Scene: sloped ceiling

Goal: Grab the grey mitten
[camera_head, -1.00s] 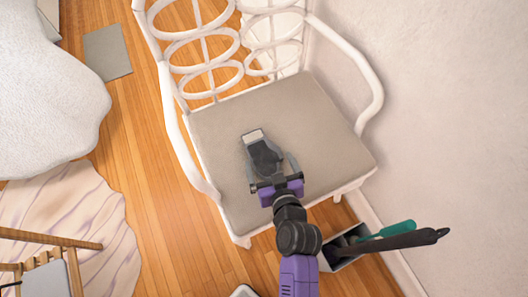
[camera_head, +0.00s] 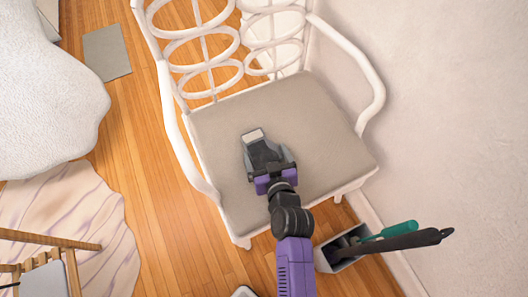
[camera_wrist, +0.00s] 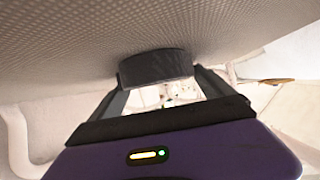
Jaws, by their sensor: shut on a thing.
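The grey mitten (camera_head: 259,146) lies on the chair's seat cushion (camera_head: 320,125), dark grey with a pale end pointing to the chair back. My gripper (camera_head: 266,162) is low over the cushion, shut on the near part of the mitten. In the wrist view, the dark end of the mitten (camera_wrist: 155,68) sits between my fingers (camera_wrist: 165,95), just by the woven cushion surface. The gripper hides part of the mitten in the head view.
The white chair has curved armrests on the left (camera_head: 180,140) and right (camera_head: 365,75), and a looped back (camera_head: 205,50). A wall (camera_head: 450,120) is close on the right. An open box (camera_head: 328,257) with dark and green handles stands near my arm.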

